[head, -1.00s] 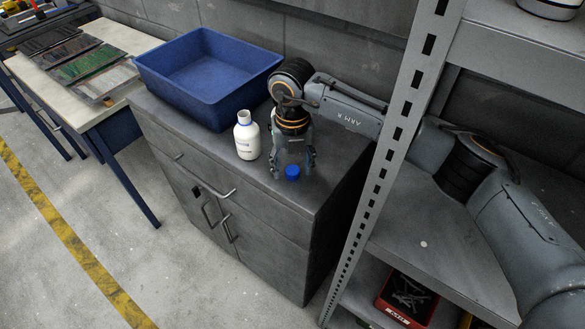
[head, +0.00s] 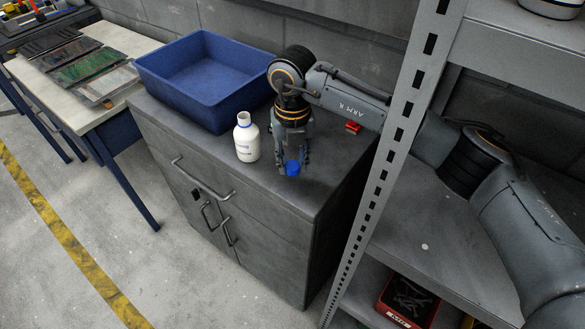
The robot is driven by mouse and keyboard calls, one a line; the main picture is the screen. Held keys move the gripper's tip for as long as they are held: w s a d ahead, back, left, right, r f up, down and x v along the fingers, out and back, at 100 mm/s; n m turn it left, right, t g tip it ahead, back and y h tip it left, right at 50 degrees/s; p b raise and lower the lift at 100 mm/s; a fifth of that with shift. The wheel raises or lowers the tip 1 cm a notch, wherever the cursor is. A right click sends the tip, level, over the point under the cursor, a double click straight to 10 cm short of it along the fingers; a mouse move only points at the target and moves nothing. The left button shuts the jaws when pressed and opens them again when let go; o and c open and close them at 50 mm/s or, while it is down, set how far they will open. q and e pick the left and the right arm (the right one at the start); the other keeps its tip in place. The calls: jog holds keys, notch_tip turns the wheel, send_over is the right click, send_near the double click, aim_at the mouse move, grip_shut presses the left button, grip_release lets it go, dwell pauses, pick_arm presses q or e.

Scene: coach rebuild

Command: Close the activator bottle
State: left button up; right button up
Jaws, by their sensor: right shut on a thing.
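The white activator bottle (head: 247,140) stands upright and uncapped on the grey cabinet top in the head view. Its neck is open. My right gripper (head: 292,168) points down just to the right of the bottle, apart from it. It is shut on the blue cap (head: 292,168), which shows between its fingertips at the cabinet top. I cannot tell whether the cap is lifted off the surface. My left gripper is not in view.
A blue bin (head: 208,85) stands behind the bottle on the cabinet (head: 300,200). A small red object (head: 353,127) lies behind my right gripper. A grey shelf upright (head: 395,150) stands at the right. The cabinet's front edge is clear.

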aim_at(293, 165)
notch_tip(293, 165, up, 8)
jog(key=shift+f+b, duration=0.15)
jog(key=shift+b, duration=0.45)
